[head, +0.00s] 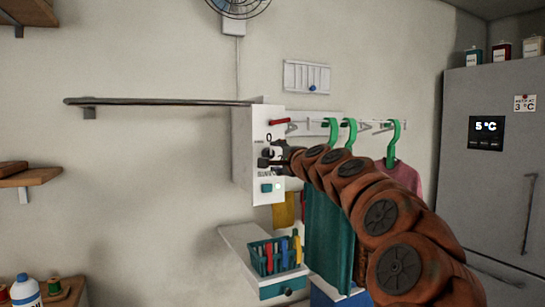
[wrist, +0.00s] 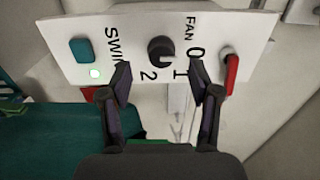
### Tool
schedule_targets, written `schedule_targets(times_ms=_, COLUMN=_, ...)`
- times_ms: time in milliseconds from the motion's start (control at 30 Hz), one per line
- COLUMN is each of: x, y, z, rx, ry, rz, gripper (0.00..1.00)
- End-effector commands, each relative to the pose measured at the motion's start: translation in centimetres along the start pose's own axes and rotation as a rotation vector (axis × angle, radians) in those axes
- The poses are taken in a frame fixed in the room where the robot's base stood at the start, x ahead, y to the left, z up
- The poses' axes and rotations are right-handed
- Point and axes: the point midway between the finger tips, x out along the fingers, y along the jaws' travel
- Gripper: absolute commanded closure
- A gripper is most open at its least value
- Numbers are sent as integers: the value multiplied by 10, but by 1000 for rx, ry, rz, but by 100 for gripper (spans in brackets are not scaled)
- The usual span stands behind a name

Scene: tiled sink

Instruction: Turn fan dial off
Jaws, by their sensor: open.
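The fan dial (wrist: 160,48) is a round black knob on a white control panel (wrist: 60,28). The marks FAN, 0, 1 and 2 are printed around it; I cannot tell for sure which mark it points to. My gripper (wrist: 167,84) is open, with its two dark fingers spread below the dial in the wrist view and nothing between them. In the head view my gripper (head: 273,156) is close in front of the wall-mounted control box (head: 242,150) and hides the dial. I cannot tell whether the fingers touch the panel.
The panel also has a red lever (wrist: 232,74) and a teal button (wrist: 82,50) with a lit green light (wrist: 96,73). In the head view, green hangers (head: 393,140) with clothes hang at the right. A wall fan (head: 238,6) is above and a shelf (head: 160,101) left.

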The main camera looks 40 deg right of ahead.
Motion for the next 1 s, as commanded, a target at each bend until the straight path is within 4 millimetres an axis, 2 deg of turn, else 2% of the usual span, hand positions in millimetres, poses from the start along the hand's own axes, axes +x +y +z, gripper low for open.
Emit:
schedule_targets(times_ms=100, x=-17, y=-3, z=0, rx=-1, ry=2, rz=-6, gripper=38)
schedule_targets(times_ms=500, x=-64, y=-2, z=0, rx=-2, ry=2, rz=-4, gripper=38)
schedule_targets(times_ms=700, x=-73, y=0, z=1, rx=-2, ry=0, rz=-1, gripper=38)
schedule_targets(times_ms=1000, x=-74, y=-1, z=1, rx=-2, ry=0, rz=-1, gripper=38)
